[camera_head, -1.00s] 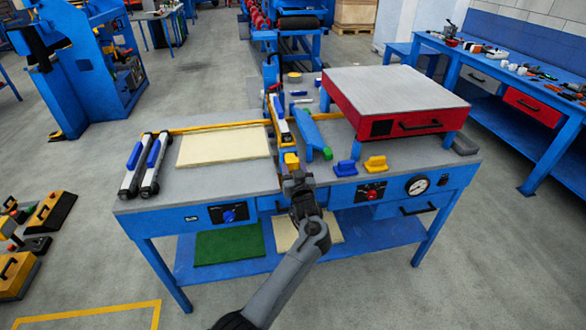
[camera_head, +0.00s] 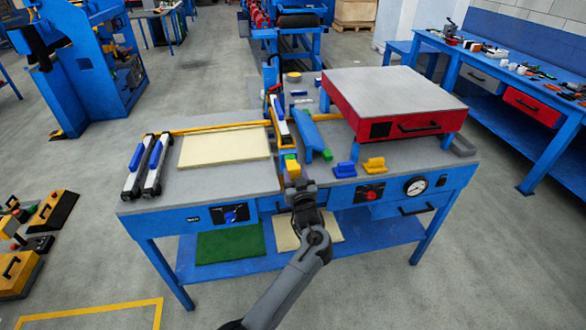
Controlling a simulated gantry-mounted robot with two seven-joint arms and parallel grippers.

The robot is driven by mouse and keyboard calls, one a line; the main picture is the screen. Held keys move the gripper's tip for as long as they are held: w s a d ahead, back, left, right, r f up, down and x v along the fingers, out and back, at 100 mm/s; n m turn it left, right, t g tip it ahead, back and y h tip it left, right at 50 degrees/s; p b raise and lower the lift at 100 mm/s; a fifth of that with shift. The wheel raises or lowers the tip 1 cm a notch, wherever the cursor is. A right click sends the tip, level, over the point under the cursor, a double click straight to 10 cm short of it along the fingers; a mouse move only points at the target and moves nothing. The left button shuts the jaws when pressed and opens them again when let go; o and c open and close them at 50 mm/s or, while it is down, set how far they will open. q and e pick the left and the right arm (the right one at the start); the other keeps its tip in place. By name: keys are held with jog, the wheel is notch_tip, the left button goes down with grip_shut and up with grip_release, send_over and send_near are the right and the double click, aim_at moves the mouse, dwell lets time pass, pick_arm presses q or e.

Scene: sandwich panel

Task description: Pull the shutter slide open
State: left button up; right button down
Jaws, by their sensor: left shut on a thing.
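The shutter slide's yellow end (camera_head: 293,170) is at the front middle of the blue workbench, in line with a narrow upright rail. A small green patch (camera_head: 289,157) shows just behind the yellow end. My left gripper (camera_head: 296,182) reaches in from the bottom and is shut on the yellow end at the bench's front edge. The fingers hide part of the yellow end. My right gripper is not in view.
A cream panel (camera_head: 225,147) lies on the left of the benchtop, beside two blue-handled clamps (camera_head: 146,165). A red box with a grey top (camera_head: 395,95) stands at the right. Small blue (camera_head: 346,170) and yellow (camera_head: 374,164) blocks sit right of the slide.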

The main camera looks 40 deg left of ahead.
pick_arm(q)
jog(key=shift+p+v, duration=0.85)
jog(key=shift+v, duration=0.35)
jog(key=o, duration=0.9)
